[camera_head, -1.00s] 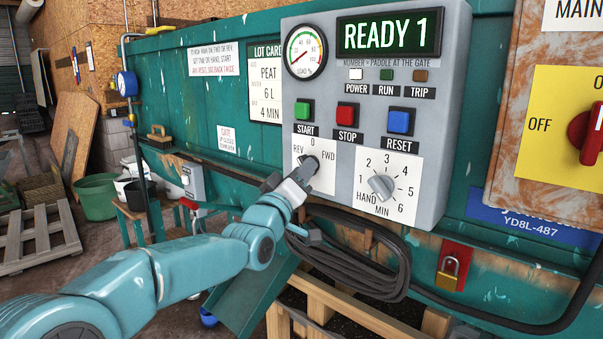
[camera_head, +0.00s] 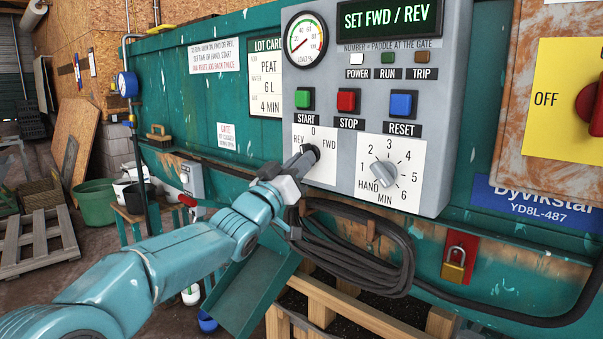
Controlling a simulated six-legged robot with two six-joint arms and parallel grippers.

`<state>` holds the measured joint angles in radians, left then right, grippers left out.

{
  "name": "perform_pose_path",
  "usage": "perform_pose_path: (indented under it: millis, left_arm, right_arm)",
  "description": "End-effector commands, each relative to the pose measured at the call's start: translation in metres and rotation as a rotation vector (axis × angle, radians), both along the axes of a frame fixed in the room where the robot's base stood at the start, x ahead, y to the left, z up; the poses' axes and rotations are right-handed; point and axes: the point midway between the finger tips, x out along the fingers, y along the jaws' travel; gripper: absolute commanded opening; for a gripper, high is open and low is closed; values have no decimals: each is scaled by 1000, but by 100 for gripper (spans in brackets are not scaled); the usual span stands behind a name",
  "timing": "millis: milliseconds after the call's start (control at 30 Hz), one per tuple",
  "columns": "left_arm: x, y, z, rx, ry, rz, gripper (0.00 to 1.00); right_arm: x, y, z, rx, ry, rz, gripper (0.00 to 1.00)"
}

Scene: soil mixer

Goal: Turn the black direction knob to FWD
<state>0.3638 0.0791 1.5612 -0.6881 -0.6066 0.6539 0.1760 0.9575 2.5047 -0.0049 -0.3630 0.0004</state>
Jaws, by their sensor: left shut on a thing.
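The black direction knob (camera_head: 312,150) sits on a white plate at the lower left of the grey control panel. The plate is marked REV, 0 and FWD. My left gripper (camera_head: 301,164) reaches up to the knob from the lower left and is shut on it. The fingers hide part of the knob, so I cannot tell exactly where its pointer stands. The display (camera_head: 389,20) reads SET FWD / REV. My right gripper is not in view.
Green START (camera_head: 304,98), red STOP (camera_head: 347,101) and blue RESET (camera_head: 402,104) buttons sit above the knob. A grey HAND MIN dial (camera_head: 384,174) is to its right. A coiled black cable (camera_head: 360,262) hangs below the panel. A padlock (camera_head: 455,263) hangs at lower right.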

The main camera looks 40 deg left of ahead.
Motion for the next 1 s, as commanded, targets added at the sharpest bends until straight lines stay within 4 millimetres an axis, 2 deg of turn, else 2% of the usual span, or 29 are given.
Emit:
perform_pose_path:
  millis: [267,600,1000]
  left_arm:
    - [0,4,0,262,3,2,0]
    - [0,7,3,580,3,1,0]
    - [0,10,3,861,2,0,0]
  right_arm:
    - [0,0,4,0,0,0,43]
    - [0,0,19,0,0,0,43]
    - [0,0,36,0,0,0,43]
